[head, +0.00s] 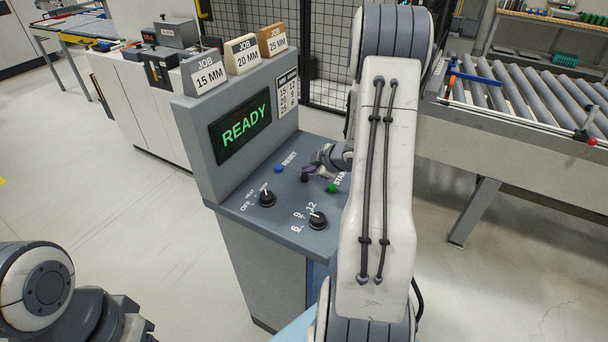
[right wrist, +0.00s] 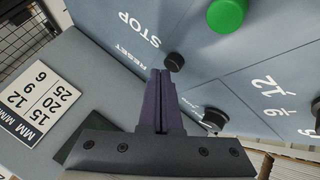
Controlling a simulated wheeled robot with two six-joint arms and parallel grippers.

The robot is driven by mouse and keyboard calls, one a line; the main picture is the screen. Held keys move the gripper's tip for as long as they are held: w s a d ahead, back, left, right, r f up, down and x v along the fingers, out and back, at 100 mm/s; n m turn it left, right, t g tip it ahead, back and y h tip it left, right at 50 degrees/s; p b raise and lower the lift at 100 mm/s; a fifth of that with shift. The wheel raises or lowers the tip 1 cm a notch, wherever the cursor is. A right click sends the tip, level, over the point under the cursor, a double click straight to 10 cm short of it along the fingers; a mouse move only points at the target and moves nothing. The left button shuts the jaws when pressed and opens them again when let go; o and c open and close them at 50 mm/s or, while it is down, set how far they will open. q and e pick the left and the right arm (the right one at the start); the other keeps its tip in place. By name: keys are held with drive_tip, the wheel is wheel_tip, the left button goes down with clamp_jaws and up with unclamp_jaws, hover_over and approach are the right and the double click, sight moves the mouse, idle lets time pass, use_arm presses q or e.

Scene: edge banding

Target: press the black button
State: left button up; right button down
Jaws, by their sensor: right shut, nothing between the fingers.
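The black button (right wrist: 174,62) sits on the grey console's sloped panel beside the STOP label in the right wrist view. In the head view the black button (head: 304,178) is a small dark spot between the blue and green buttons. My right gripper (right wrist: 161,72) is shut and empty, its dark purple fingers pointing at the panel with the tips just short of or at the button's edge. I cannot tell whether they touch it. In the head view the right gripper (head: 310,169) is partly hidden by my arm. My left gripper is out of view.
A blue button (head: 279,168) and a green button (head: 332,188) flank the black one. Two black knobs, one on the left (head: 267,198) and one on the right (head: 317,220), stand nearer the panel's front. The screen (head: 241,127) reads READY. A roller conveyor (head: 520,95) is at right.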

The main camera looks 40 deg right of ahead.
sight(308, 180)
drive_tip(key=shift+r, duration=0.35)
wheel_tip(308, 180, up, 5)
drive_tip(key=p, duration=0.5)
idle(0.8)
